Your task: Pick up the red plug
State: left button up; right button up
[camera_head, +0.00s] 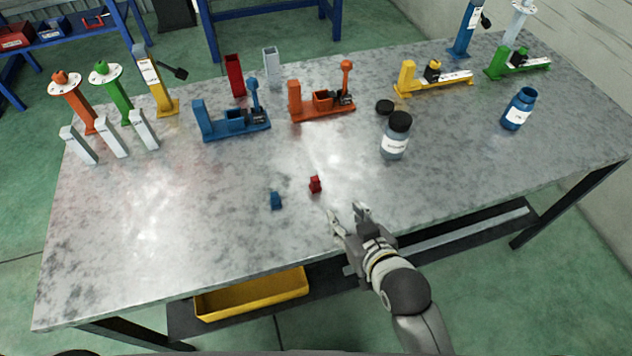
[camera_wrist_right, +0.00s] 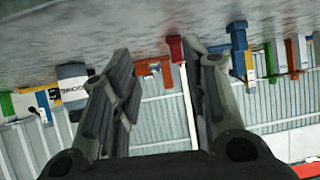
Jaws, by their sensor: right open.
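The red plug (camera_head: 315,184) is a small red block standing on the grey metal table near its front middle. My right gripper (camera_head: 346,212) is open and empty, in front and to the right of the red plug, apart from it. In the right wrist view, which is upside down, the red plug (camera_wrist_right: 175,48) appears between the two spread fingers (camera_wrist_right: 167,58), beyond their tips. A small blue plug (camera_head: 276,200) stands to the left of the red one. My left gripper is not in view.
Blue (camera_head: 232,122) and orange (camera_head: 322,103) clamp-like fixtures stand behind the plugs. A grey bottle with a black cap (camera_head: 396,137) stands to the right. A yellow bin (camera_head: 252,293) sits below the table's front edge. The table around the plugs is clear.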

aim_at(317, 181)
jog(key=shift+t+y, duration=0.5)
jog(key=shift+t, duration=0.2)
jog(key=a, duration=0.1)
jog(key=w+a+r, duration=0.2)
jog(key=shift+a+r, duration=0.1)
jog(key=shift+a, duration=0.15)
jog(key=shift+w+a, duration=0.2)
jog(key=shift+w, duration=0.1)
jog(key=x, duration=0.4)
jog(key=shift+w+f+p, duration=0.25)
jog(key=shift+w+p, duration=0.05)
jog(key=shift+p, duration=0.05)
jog(key=shift+w+a+f, duration=0.1)
jog(key=shift+w, duration=0.3)
jog(key=x, duration=0.2)
jog(key=p+x, duration=0.1)
jog(key=shift+w+d, duration=0.1)
jog(key=shift+d, duration=0.15)
jog(key=shift+w+a+f, duration=0.25)
jog(key=shift+w+f, duration=0.05)
jog(key=shift+w, duration=0.2)
jog(key=c, duration=0.8)
